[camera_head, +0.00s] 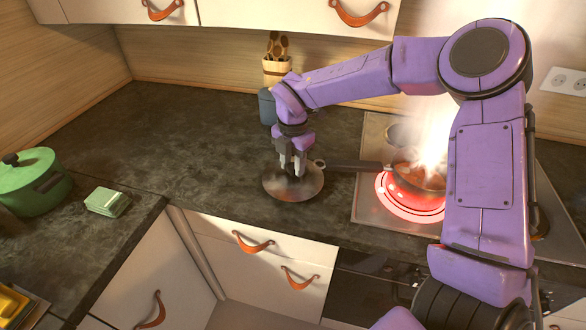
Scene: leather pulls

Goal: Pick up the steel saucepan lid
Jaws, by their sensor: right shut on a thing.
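The steel saucepan lid (309,187) is a round, shiny grey disc at the front of the dark counter, left of the stove. My right gripper (292,168) points down over the lid's middle and is shut on it. The fingers cover the part of the lid they grip. I cannot tell whether the lid rests on the counter or is slightly above it. My left gripper is not in view.
A pan (426,179) with flames and bright smoke sits on a glowing red burner (385,199); its dark handle (352,165) reaches left near the lid. A green pot (36,184) and green stack (107,201) stand left. The counter's middle (185,120) is clear.

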